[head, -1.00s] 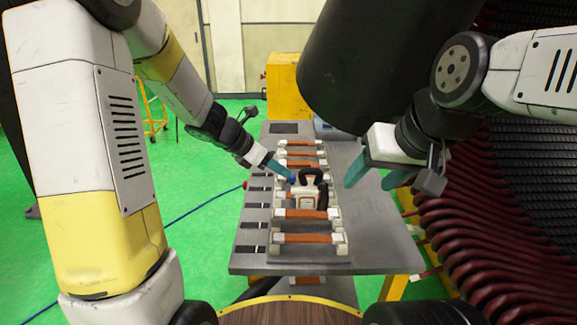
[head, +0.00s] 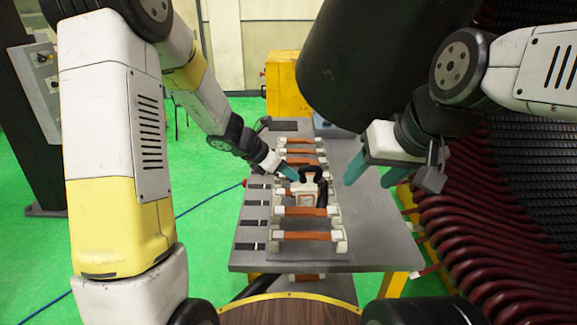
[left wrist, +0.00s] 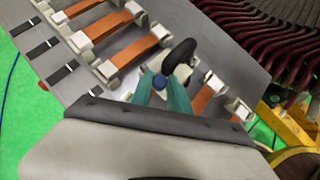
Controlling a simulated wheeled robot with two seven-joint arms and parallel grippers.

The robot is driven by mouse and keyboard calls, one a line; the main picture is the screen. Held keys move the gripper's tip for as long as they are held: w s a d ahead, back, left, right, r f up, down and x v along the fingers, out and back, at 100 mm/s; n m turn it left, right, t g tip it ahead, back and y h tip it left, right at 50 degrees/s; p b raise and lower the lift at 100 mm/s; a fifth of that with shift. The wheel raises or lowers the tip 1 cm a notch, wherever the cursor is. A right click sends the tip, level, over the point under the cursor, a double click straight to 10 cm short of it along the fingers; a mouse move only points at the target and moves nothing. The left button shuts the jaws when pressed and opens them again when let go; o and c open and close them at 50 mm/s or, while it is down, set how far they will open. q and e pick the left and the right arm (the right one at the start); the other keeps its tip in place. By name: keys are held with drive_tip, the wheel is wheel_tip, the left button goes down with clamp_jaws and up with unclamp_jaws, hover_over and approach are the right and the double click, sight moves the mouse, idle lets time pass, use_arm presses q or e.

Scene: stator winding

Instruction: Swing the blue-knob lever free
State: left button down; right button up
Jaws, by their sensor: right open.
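A white tool with a black handle (head: 306,188) sits over the coil row on the grey table. The blue knob (left wrist: 160,82) shows in the left wrist view beside the black handle (left wrist: 179,54). My left gripper (head: 296,175) reaches down at the tool's left side. In the left wrist view its teal fingertips (left wrist: 161,86) stand on either side of the knob; whether they press on it I cannot tell. The lever arm under the knob is hidden. My right gripper (head: 368,173) is open and empty, right of the tool and above the table.
Several orange coils (head: 305,236) with white end blocks lie in a row along the grey table (head: 378,248). Dark red windings (head: 470,235) curve close along the right. A yellow box (head: 285,97) stands behind the table.

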use_arm(q)
drive_tip(key=shift+a, duration=0.15)
drive_tip(key=m+g, duration=0.1)
drive_tip(key=m, duration=0.1)
drive_tip(key=w+a+m+g+h, duration=0.1)
drive_tip(key=m, duration=0.1)
drive_tip(key=shift+a+g, duration=0.2)
drive_tip(key=shift+g, duration=0.2)
drive_tip(key=m+g, duration=0.1)
drive_tip(key=w+a+m+g, duration=0.1)
drive_tip(key=m, duration=0.1)
drive_tip(key=shift+m+g+h, duration=0.3)
drive_tip(key=shift+g, duration=0.1)
drive_tip(key=m+g, duration=0.1)
drive_tip(key=w+m+g, duration=0.1)
drive_tip(key=m, duration=0.1)
drive_tip(key=shift+w+a+m+g, duration=0.2)
drive_tip(key=shift+w+m+g, duration=0.1)
drive_tip(key=shift+g, duration=0.1)
drive_tip(key=shift+w+m+g+y, duration=0.45)
drive_tip(key=shift+m+g+y, duration=0.3)
drive_tip(key=shift+m, duration=0.45)
drive_tip(key=shift+w+m+g+y, duration=0.5)
drive_tip(key=shift+m+g, duration=0.35)
drive_tip(key=shift+m, duration=0.35)
drive_tip(key=c, duration=1.3)
unclamp_jaws()
drive_tip(key=shift+o, duration=0.2)
